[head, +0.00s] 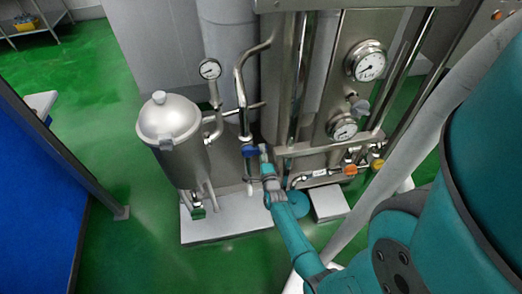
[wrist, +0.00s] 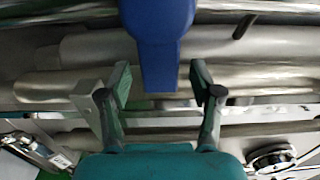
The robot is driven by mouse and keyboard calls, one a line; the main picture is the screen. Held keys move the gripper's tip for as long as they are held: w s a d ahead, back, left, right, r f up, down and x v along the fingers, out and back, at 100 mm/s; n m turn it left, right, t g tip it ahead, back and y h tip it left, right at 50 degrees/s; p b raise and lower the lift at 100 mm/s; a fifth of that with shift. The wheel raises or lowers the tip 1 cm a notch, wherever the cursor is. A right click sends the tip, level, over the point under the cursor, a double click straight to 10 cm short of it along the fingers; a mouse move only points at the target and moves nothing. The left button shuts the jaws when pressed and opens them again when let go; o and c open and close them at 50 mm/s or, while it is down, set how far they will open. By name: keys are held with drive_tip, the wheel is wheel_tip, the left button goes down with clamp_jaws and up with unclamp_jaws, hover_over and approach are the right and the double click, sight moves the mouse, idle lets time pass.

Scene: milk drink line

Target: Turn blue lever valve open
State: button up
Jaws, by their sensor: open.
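The blue lever valve (head: 250,151) sits on a vertical steel pipe between the steel tank and the gauge panel. In the wrist view the blue lever (wrist: 160,45) hangs down from the top middle, and its narrow end lies between the two fingers. My gripper (wrist: 163,88) is open, with one finger on each side of the lever end and a gap on both sides. In the head view my gripper (head: 265,158) is just right of the valve. My wrist hides part of the pipework behind it.
A steel tank (head: 172,135) stands left on a white base (head: 215,228). The panel with dial gauges (head: 366,62) is to the right. Orange (head: 350,170) and yellow (head: 377,164) valve handles are low on the right. Pipes run close behind the lever. Green floor is open at left.

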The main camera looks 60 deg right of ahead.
drive_tip(key=shift+x, duration=1.1)
clamp_jaws()
